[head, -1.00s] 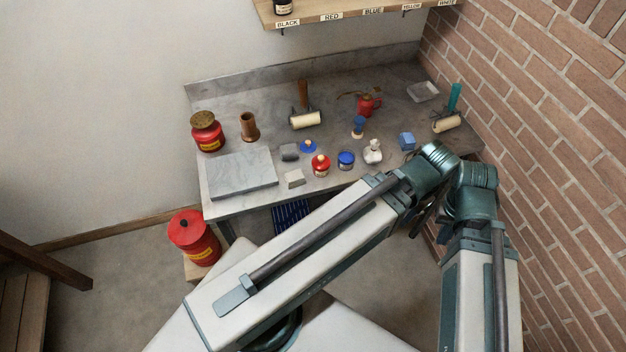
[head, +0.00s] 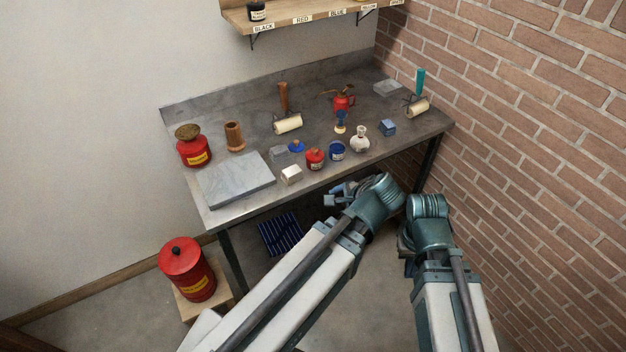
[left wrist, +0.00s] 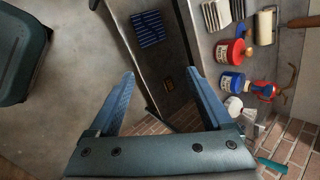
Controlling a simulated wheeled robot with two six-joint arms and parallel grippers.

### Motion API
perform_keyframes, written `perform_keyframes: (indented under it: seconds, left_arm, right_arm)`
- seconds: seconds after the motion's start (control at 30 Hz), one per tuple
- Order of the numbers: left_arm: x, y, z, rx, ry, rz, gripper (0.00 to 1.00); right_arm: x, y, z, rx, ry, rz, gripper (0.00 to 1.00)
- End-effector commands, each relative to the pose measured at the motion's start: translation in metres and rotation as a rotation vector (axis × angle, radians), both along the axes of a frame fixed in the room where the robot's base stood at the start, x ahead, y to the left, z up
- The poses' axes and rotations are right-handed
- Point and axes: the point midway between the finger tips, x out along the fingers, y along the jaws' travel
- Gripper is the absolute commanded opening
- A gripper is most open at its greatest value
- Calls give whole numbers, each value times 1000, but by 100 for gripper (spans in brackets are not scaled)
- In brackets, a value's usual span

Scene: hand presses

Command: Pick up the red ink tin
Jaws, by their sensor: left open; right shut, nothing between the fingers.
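The red ink tin (head: 315,160) is a small red pot with a pale label. It stands upright near the front edge of the grey bench (head: 240,213), left of a blue ink tin (head: 337,151). The red tin also shows at the right of the left wrist view (left wrist: 229,52). My left gripper (head: 333,199) is open and empty, in front of the bench's front edge and apart from the tin. Its two spread fingers show in the left wrist view (left wrist: 162,74). My right gripper (head: 406,258) is shut and empty, farther right and low, partly hidden by its arm.
A white block (head: 291,175) and a stone slab (head: 236,180) lie left of the tin. Rollers and a red oil can (head: 343,103) are behind. A brick wall bounds the right.

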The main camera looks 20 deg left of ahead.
Motion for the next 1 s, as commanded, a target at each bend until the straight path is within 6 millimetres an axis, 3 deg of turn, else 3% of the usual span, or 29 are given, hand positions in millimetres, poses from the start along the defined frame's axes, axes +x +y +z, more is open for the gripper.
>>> perform_keyframes:
  seconds: [0.03,0.1,0.3,0.5,0.7,1.0]
  left_arm:
    - [12,12,-28,93,-6,-75,83]
    - [28,28,-34,241,-4,-189,83]
    - [67,59,-44,695,73,-476,83]
    - [92,68,-43,1091,217,-667,83]
    - [103,66,-38,1319,330,-754,83]
    - [107,64,-32,1383,366,-776,83]
  right_arm:
    - [0,0,-39,0,0,0,0]
    - [0,0,-64,0,0,0,0]
    - [0,0,-133,0,0,0,0]
    - [0,0,-184,0,0,0,0]
    - [0,0,-207,0,0,0,0]
    - [0,0,-209,0,0,0,0]
